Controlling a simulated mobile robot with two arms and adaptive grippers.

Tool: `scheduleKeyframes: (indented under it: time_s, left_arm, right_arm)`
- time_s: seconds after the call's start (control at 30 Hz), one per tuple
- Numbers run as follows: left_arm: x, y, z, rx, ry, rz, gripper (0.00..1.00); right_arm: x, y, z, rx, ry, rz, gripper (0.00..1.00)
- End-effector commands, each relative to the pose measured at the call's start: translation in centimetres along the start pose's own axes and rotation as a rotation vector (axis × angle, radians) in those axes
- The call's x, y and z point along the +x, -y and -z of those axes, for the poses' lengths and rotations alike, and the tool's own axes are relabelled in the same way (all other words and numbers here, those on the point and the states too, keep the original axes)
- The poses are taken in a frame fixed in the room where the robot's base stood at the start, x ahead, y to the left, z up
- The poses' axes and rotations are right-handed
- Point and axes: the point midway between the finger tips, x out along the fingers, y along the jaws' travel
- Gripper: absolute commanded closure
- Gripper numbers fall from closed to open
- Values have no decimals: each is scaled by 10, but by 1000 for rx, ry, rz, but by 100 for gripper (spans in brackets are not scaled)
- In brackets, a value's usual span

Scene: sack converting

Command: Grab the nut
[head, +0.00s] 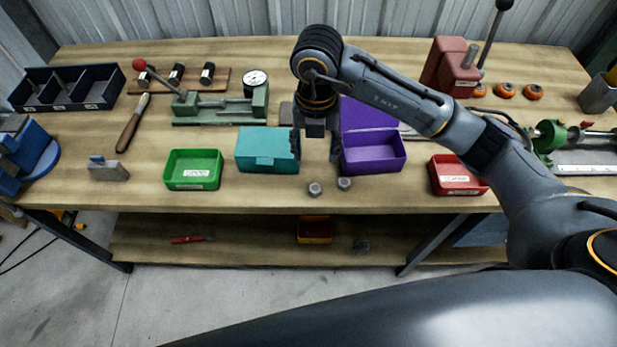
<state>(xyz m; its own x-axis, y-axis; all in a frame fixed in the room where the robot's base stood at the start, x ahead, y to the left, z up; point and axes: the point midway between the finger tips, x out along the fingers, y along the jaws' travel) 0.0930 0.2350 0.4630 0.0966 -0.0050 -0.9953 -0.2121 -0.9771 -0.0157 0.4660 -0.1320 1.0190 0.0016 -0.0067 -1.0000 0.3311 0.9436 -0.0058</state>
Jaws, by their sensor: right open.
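Two small grey nuts (315,188) (344,184) lie side by side on the wooden workbench (230,196), near its front edge. My right gripper (315,152) points down with its fingers spread and nothing visible between them. In the picture it is just above and behind the nuts, between a teal box and an open purple box. I cannot tell its exact height over the bench. My left gripper is not in view.
The teal box (267,150) and purple box (374,158) flank the gripper closely. A green bin (193,170) stands to the left, a red bin (456,176) to the right. Behind is a green press tool (220,108). Bare bench lies in front of the bins.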

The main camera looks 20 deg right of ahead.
Motion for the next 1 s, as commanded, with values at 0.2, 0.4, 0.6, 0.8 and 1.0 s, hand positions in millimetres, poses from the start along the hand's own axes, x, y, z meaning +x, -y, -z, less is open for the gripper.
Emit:
scheduleKeyframes:
  time_s: [0.2,0.4,0.6,0.8,1.0]
  left_arm:
    - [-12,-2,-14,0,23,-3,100]
    - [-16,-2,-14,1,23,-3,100]
    - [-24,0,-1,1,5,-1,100]
    - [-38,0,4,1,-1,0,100]
    - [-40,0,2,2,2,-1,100]
  right_arm:
    - [43,0,2,0,-10,2,45]
    - [71,0,2,-1,-8,-2,45]
    - [84,0,3,-2,-10,-2,45]
    - [115,0,4,-2,-11,-2,45]
    - [128,0,3,-4,-6,-4,45]
